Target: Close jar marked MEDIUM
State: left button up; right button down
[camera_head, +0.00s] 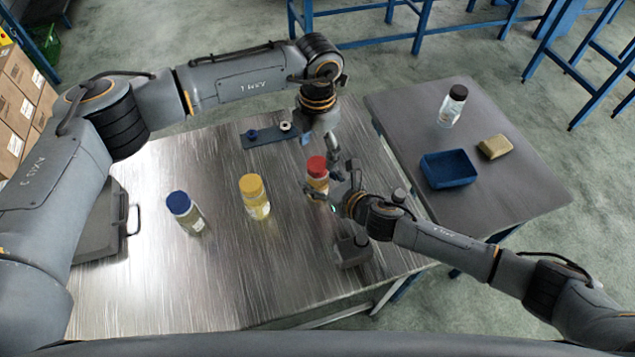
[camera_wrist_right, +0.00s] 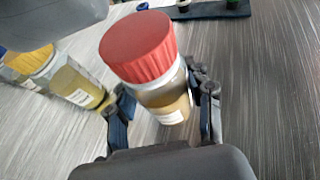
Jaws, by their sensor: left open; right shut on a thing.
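A jar with a red lid (camera_head: 317,169) stands on the metal table, with amber contents and a white label that I cannot read. In the right wrist view the red lid (camera_wrist_right: 138,45) sits on top of this jar (camera_wrist_right: 167,103); I cannot tell how tight it is. My right gripper (camera_wrist_right: 163,108) is shut around the jar's body below the lid. My left gripper (camera_head: 335,163) is open and empty, just right of the red lid. Jars with a yellow lid (camera_head: 252,186) and a blue lid (camera_head: 179,203) stand to the left, labels unreadable.
A blue-grey holder (camera_head: 270,138) with small parts lies at the table's back. A dark device (camera_head: 353,252) stands at the front right, a dark case (camera_head: 97,235) at the left. The side table holds a black-capped bottle (camera_head: 451,108), blue tray (camera_head: 449,184) and tan block (camera_head: 494,147).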

jog(key=shift+f, duration=0.1)
pick_arm(q)
notch_tip(320, 180, up, 7)
jog(key=shift+r, duration=0.15)
pick_arm(e)
jog(key=shift+c, duration=2.3)
grip_release()
jog(key=v, duration=1.2)
